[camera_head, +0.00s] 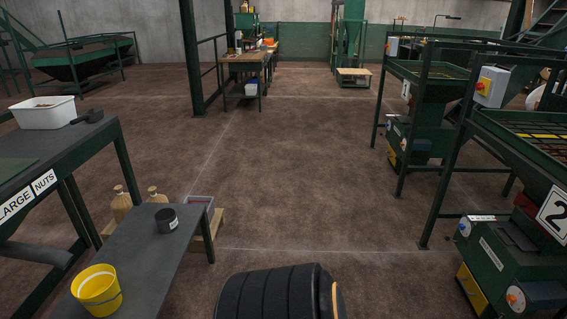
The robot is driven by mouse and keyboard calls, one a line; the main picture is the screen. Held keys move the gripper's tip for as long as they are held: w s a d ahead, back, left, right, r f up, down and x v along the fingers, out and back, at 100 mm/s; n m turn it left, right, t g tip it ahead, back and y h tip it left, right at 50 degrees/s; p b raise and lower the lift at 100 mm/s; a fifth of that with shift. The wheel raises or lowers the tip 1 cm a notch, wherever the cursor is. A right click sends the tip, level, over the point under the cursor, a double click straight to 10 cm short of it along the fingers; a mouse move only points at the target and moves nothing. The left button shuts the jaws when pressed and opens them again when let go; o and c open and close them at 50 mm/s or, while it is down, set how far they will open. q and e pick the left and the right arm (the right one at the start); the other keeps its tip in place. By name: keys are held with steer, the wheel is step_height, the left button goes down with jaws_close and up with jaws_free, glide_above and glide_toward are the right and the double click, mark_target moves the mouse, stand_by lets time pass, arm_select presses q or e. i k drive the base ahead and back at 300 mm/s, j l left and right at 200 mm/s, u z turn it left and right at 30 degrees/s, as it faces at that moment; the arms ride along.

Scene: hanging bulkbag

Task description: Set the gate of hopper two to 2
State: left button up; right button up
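Hopper two (540,158) stands at the right edge, a green framed bin with a mesh top. A white sign with a black 2 (554,214) is on its front, partly cut off by the picture edge. Below it is a green machine housing with a white round dial-like part (464,229) and a pale strip (482,218) at its upper left. An orange knob on a white disc (515,299) is lower down. The gate and its setting are too small to make out. Neither of my grippers is in view.
Hopper one (405,90) stands behind hopper two. A dark bench (140,262) at left holds a yellow bucket (97,290) and a black tub (167,220). A white bin (44,112) is on the left table. The central brown floor (285,170) is clear.

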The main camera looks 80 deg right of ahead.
mark_target(520, 239)
steer(key=z, duration=4.35)
steer(key=i+z, duration=0.1)
steer(key=z, duration=0.25)
steer(key=j+z, duration=0.15)
steer(key=z, duration=0.25)
steer(key=i+j+z, duration=0.1)
steer(key=z, duration=0.25)
